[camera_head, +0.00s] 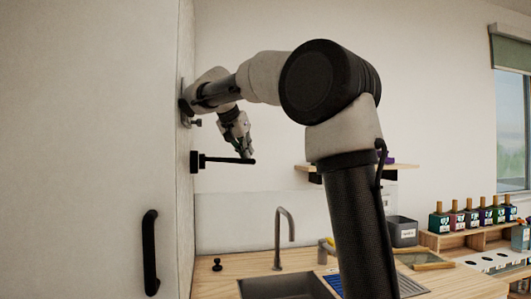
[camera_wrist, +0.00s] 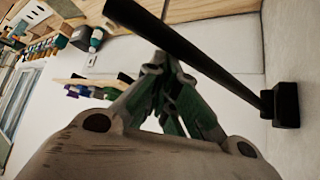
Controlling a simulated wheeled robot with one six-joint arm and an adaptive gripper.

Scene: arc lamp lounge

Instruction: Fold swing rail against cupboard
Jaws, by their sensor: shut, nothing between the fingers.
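The swing rail (camera_head: 228,161) is a thin black bar that sticks out from a black bracket (camera_head: 196,162) on the cupboard's side panel (camera_head: 185,215). In the wrist view the rail (camera_wrist: 200,57) runs slantwise from the top to its bracket (camera_wrist: 281,104) at the right. My gripper (camera_head: 247,153) is shut and empty, its fingers pointing down close to the rail's free end. In the wrist view the fingertips (camera_wrist: 160,62) are right beside the rail. I cannot tell whether they touch it.
The cupboard front (camera_head: 80,150) with a black handle (camera_head: 150,252) fills the left. Below are a sink (camera_head: 285,288) and tall faucet (camera_head: 284,235) on a wooden counter. A wall shelf (camera_head: 400,166) and a rack of bottles (camera_head: 470,217) stand to the right.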

